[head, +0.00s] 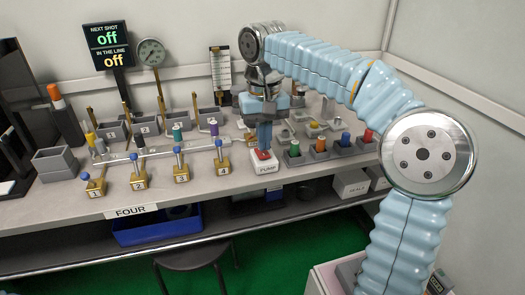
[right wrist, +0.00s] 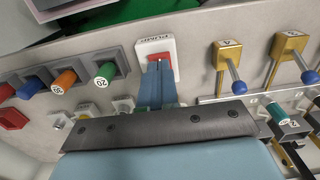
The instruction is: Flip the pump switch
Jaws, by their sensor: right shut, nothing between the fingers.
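The pump switch (head: 266,169) is a small white box labelled PUMP with a red rocker, near the front edge of the bench. It also shows at the top middle of the right wrist view (right wrist: 146,46). My right gripper (head: 264,148) points down just above the switch, its blue fingers together and empty. In the right wrist view the fingertips (right wrist: 160,70) are at the red rocker and cover part of it. I cannot tell whether they touch it. The left gripper is not in view.
Numbered brass valves with blue knobs (head: 223,160) stand left of the switch. Grey holders with coloured plugs (head: 320,148) stand to its right. A sign (head: 108,46) reads "off" for both NEXT SHOT and IN THE LINE. A round gauge (head: 151,52) is beside it.

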